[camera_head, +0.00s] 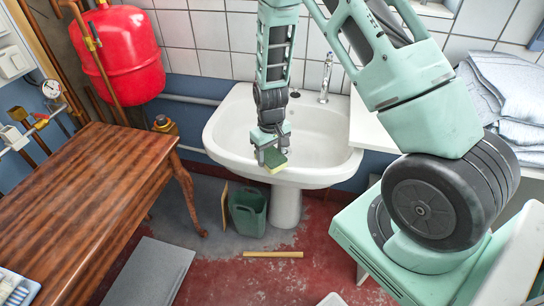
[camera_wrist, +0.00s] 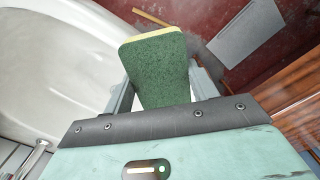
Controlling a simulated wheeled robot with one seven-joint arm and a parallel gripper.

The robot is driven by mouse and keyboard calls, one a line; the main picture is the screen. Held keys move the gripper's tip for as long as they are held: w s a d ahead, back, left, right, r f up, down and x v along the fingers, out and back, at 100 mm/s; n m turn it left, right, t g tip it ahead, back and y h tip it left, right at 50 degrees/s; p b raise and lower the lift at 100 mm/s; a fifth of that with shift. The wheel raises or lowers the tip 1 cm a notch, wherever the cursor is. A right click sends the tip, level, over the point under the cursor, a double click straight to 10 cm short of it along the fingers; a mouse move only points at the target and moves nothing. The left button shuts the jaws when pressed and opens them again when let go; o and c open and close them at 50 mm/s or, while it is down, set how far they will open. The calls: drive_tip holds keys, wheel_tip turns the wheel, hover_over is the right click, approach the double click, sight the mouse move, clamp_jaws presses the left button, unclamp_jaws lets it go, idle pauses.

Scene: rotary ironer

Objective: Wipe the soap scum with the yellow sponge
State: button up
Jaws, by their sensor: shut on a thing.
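My gripper (camera_head: 270,149) is shut on the sponge (camera_head: 275,160) and holds it over the front part of the white sink (camera_head: 334,167). In the wrist view the sponge (camera_wrist: 158,66) shows a dark green scouring face and a thin yellow edge at its far end. It sits between the fingers of my gripper (camera_wrist: 158,90), and the near part of it is hidden by the gripper body. The sink basin (camera_wrist: 50,60) shows at the left of the wrist view. I cannot make out the soap scum in either view. Whether the sponge touches the sink is not clear.
A wooden table (camera_head: 90,190) stands at the left. A tap (camera_head: 326,78) rises at the sink's back. Folded cloths (camera_head: 505,85) lie at the right. A yellowish strip (camera_head: 272,254) lies on the red floor.

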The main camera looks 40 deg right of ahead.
sight(271, 154)
drive_tip(key=shift+r+p, duration=1.9)
drive_tip(key=shift+r, duration=0.85)
drive_tip(key=shift+d, duration=0.1)
